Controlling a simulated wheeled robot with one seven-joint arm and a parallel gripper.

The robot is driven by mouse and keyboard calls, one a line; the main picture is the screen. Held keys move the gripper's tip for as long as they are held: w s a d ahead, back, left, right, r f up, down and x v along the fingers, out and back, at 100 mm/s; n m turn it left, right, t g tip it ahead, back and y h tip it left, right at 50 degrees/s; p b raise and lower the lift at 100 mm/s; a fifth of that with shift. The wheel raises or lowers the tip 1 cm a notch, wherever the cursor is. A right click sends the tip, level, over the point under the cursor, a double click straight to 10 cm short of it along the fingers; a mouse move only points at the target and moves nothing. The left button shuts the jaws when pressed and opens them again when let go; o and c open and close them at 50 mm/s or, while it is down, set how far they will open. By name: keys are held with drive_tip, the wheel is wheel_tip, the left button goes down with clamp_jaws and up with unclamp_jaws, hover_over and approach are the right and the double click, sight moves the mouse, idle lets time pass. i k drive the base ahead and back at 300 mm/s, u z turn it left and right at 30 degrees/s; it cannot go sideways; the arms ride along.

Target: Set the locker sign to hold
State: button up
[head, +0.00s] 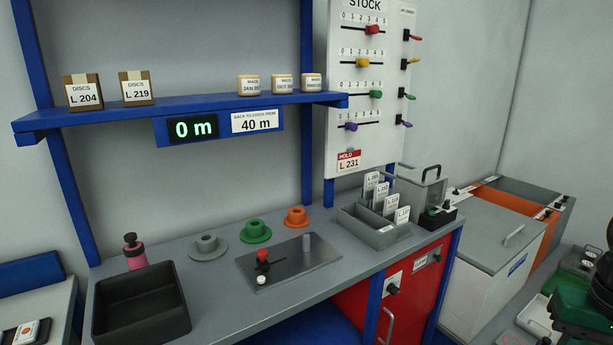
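The red locker (352,300) is under the right end of the grey bench, and its door looks shut. A white plate with a black knob (393,289) is on its front. A second small white plate (420,263) with dark lettering is farther right, with a dark knob beside it. I cannot tell which plate is the locker sign, and the lettering is too small to read. A grey bar handle (388,326) is below the first plate. I cannot make out my gripper in the head view.
The bench holds a black tray (140,308), a pink bottle (134,252), a metal plate with posts (290,262), several flanged hubs and a grey card box (373,229). The stock board (366,85) carries a red "HOLD" tag (348,161) reading L 231. Bins (500,250) stand at right.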

sight(434, 255)
drive_tip(key=z, duration=1.45)
drive_tip(key=i, duration=1.2)
drive_tip(key=u, duration=1.35)
